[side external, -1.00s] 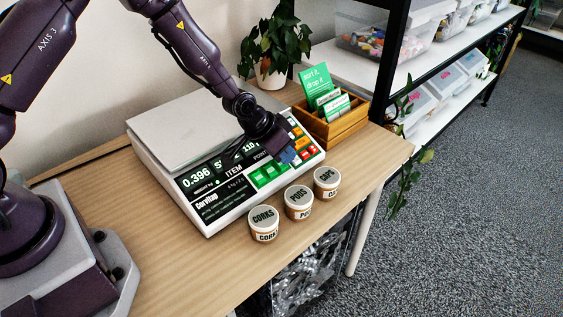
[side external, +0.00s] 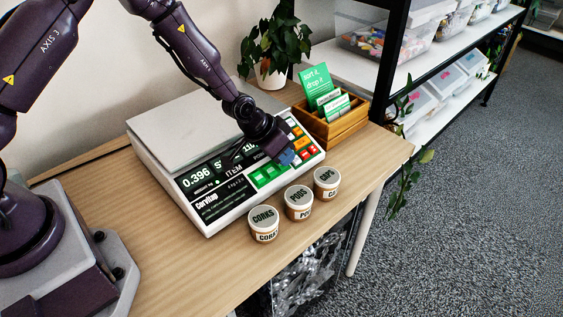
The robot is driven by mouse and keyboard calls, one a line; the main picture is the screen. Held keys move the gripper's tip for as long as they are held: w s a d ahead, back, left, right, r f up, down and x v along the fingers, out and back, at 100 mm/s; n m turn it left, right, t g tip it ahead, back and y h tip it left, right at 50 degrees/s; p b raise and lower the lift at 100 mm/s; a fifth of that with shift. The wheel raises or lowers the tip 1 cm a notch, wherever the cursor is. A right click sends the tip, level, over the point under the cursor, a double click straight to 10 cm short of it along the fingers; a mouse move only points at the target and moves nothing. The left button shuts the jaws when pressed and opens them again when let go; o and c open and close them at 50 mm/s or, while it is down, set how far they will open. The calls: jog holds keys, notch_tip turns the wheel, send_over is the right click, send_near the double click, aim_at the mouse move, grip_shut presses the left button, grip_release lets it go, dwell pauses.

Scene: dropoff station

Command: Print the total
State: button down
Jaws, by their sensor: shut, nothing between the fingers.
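The weighing scale (side external: 208,211) stands on the wooden table with a bare grey platform (side external: 186,122). Its display (side external: 196,182) reads 0.396 at the left; my gripper and wrist partly cover the rest. A keypad with green, orange, red and white keys (side external: 268,176) is on the right of its front panel. My gripper (side external: 287,158) is shut and empty, with its blue-grey fingertips pointing down at the keypad. The tips are over or on the keys; I cannot tell whether they touch. The keys beneath the fingers are hidden.
Three lidded jars, CORKS (side external: 264,224), PODS (side external: 298,203) and CAPS (side external: 327,184), stand in front of the scale. A wooden box (side external: 338,127) with green cards and a potted plant (side external: 270,50) stand behind. Bare table (side external: 165,262) lies at the front left.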

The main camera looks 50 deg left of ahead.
jog(key=shift+r, duration=0.1)
jog(key=shift+d+r, duration=0.35)
jog(key=shift+r, duration=0.25)
jog(key=r, duration=0.1)
jog(key=d+r, duration=0.1)
jog(key=r, duration=0.1)
jog(key=d+r, duration=0.1)
jog(key=shift+r, duration=0.35)
jog(key=shift+s, duration=0.1)
dwell(0.6)
